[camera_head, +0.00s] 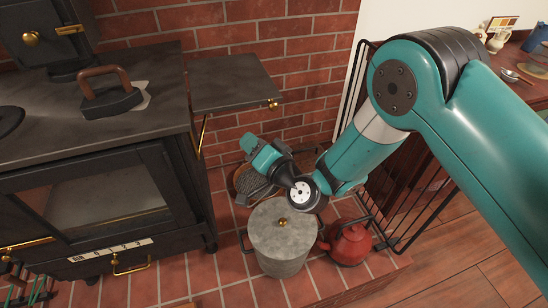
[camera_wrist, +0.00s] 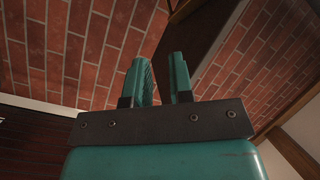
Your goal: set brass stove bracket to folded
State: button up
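The brass stove bracket (camera_head: 201,134) is a thin brass strut under the dark side shelf (camera_head: 232,80) at the stove's right side. It slants from the stove's side up to the shelf, which stands out level. A brass knob (camera_head: 273,104) sits at the shelf's front right corner. My gripper (camera_head: 248,142) is below and right of the shelf, apart from the bracket. In the wrist view the two teal fingers (camera_wrist: 161,62) stand apart with an empty gap between them. The dark shape (camera_wrist: 190,35) above them looks like the shelf's underside.
A grey lidded pot (camera_head: 282,240) stands on the tiles below my gripper, with a red kettle (camera_head: 350,242) to its right. A flat iron (camera_head: 108,96) rests on the stove top (camera_head: 40,128). A black rail guard (camera_head: 400,215) stands at right.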

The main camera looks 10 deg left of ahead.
jog(key=b+v, duration=0.9)
jog(key=b, duration=0.5)
jog(key=s+r+n+g+y+p, duration=0.2)
jog(key=s+r+n+g+p, duration=0.1)
jog(key=r, duration=0.6)
jog(key=shift+s+r+n+g+p, duration=0.35)
jog(key=shift+n+g+p, duration=0.65)
jog(key=shift+p, duration=0.35)
jog(key=shift+f, duration=0.1)
